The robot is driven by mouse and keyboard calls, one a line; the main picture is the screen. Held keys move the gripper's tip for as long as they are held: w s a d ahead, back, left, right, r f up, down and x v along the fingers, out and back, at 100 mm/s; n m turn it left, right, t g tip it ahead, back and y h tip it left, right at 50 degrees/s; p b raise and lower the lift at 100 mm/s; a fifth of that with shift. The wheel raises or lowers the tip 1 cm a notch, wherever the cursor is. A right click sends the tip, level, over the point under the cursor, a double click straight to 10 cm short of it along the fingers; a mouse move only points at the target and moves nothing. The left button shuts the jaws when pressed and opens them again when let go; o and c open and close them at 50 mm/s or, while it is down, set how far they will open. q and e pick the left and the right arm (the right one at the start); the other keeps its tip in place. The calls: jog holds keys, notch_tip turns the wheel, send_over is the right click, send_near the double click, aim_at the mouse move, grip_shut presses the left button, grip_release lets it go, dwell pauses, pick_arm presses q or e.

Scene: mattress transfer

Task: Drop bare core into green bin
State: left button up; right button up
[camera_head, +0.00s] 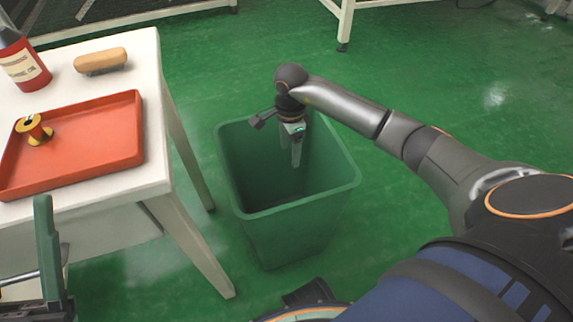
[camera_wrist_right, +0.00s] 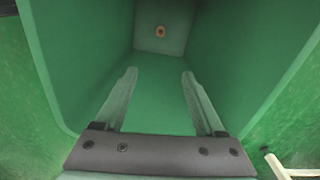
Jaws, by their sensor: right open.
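The green bin (camera_head: 300,215) stands on the floor beside the table. My right gripper (camera_head: 296,160) points down into its open mouth. In the right wrist view its two fingers (camera_wrist_right: 158,85) are apart with nothing between them. A small round tan piece with a dark centre (camera_wrist_right: 160,31), seemingly the bare core, shows deep inside the bin, beyond the fingertips and apart from them. I cannot tell whether it rests on the bottom. In the head view it is hidden.
A white table (camera_head: 120,58) stands at the left. It bears a red tray (camera_head: 100,145) with a yellow and red spool (camera_head: 35,130), a tan brush-like block (camera_head: 101,61) and a red bottle (camera_head: 22,65). A green upright piece (camera_head: 45,255) shows at lower left. Green floor around the bin looks clear.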

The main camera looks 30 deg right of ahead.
notch_tip(320, 180, up, 12)
jog(key=p, duration=0.4)
jog(key=shift+r, duration=0.1)
